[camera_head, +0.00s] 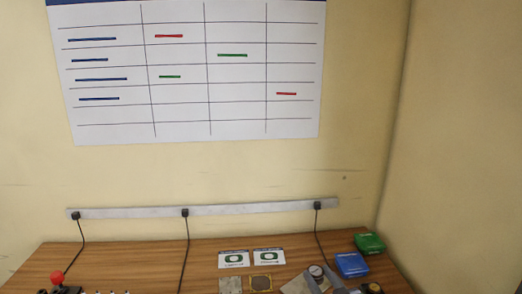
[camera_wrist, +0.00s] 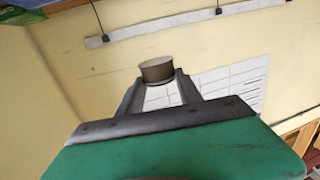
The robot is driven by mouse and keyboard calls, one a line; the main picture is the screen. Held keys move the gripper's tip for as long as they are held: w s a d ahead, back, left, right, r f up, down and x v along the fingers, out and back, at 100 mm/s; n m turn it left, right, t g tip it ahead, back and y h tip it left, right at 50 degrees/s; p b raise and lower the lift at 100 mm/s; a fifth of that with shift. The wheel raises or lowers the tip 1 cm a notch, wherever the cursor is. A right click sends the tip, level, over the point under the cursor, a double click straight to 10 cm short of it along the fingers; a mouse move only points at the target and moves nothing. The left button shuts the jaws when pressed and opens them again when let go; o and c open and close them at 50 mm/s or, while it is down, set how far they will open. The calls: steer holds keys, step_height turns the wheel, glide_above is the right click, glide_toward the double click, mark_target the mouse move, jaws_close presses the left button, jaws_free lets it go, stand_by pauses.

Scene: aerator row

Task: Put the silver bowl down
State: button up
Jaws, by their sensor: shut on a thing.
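In the wrist view, my gripper (camera_wrist: 158,82) is shut on a small round thing at its fingertips. This thing, which I take to be the silver bowl (camera_wrist: 156,70), has a dull grey-brown side and a paler rim or top face. It is held clear of any surface that I can see, with the wall behind it. Its inside is hidden.
A wooden bench (camera_head: 130,262) runs along the wall. At its right end sit a green box (camera_head: 369,243) and a blue box (camera_head: 351,265). Two cards (camera_head: 234,259) lie mid-bench. A red-knobbed device (camera_head: 57,278) stands left. A wall rail (camera_head: 240,208) has hanging cables.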

steer(key=d+f+m+h+b, duration=0.2)
steer(key=d+f+h+b, duration=0.1)
steer(key=d+f+b, duration=0.7)
steer(key=s+d+r+m+h+b, duration=0.1)
steer(key=s+d+m+h+b, duration=0.15)
steer(key=s+d+b, duration=0.35)
steer(key=s+d+r+m+h+b, duration=0.1)
steer(key=s+d+h+b, duration=0.2)
steer(key=d, duration=0.4)
steer(key=s+d+m+h+b, duration=0.2)
steer(key=s+d+h+b, duration=0.1)
steer(key=d+b, duration=0.35)
steer(key=a+f+n+y, duration=0.2)
steer(key=a+y, duration=0.3)
steer(key=a, duration=0.3)
steer(key=shift+w+a+n+t, duration=0.25)
steer(key=shift+a+n+t, duration=0.15)
steer(key=shift+n, duration=0.15)
steer(key=shift+f, duration=0.1)
